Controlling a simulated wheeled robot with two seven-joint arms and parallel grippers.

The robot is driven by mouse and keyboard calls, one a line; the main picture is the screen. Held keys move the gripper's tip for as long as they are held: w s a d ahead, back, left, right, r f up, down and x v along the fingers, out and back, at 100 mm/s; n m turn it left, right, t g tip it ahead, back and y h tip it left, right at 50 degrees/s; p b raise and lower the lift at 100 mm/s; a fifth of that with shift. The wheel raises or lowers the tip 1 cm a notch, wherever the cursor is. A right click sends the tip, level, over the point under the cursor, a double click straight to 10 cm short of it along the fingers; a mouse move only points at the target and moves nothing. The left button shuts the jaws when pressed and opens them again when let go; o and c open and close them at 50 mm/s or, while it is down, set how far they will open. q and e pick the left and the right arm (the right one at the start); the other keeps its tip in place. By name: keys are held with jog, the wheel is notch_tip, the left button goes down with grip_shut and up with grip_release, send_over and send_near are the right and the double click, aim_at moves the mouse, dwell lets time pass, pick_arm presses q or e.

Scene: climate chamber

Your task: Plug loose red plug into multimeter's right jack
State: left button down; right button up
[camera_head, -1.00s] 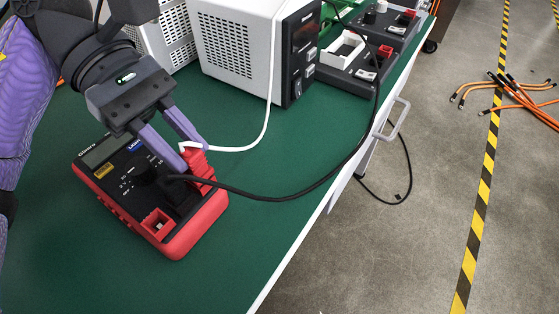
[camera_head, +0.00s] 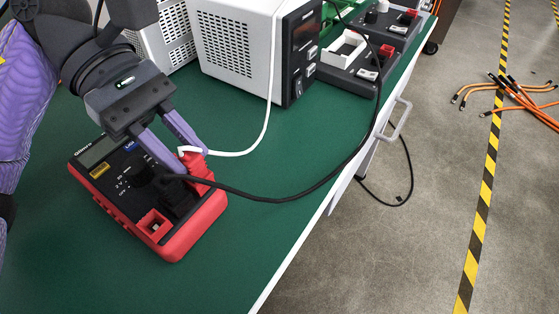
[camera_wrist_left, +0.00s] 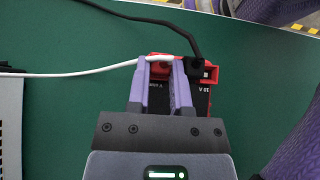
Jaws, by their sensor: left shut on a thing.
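The red and black multimeter (camera_head: 118,200) lies on the green bench at the left, its jack end towards the lower right. My left gripper (camera_head: 194,160) is shut on the red plug (camera_head: 197,163), which has a white cable. The plug is at the multimeter's right jack (camera_head: 203,187); I cannot tell how deep it sits. In the left wrist view the fingers (camera_wrist_left: 161,66) straddle the plug and partly hide it. A black plug (camera_head: 180,196) with a black cable is in the middle, beside an open red jack (camera_head: 154,224). My right gripper is not in view.
A white power supply (camera_head: 235,50) stands behind the multimeter, with dark socket panels (camera_head: 350,60) further right. The black cable (camera_head: 290,197) crosses the bench to its right edge. Orange cables (camera_head: 515,95) lie on the floor.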

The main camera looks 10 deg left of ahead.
pick_arm(q)
jog(key=shift+c, duration=2.2)
grip_release()
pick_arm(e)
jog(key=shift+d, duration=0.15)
pick_arm(q)
jog(key=shift+a+r, duration=0.15)
jog(key=shift+r, duration=0.05)
jog(key=p+v, duration=0.5)
jog(key=v, duration=0.4)
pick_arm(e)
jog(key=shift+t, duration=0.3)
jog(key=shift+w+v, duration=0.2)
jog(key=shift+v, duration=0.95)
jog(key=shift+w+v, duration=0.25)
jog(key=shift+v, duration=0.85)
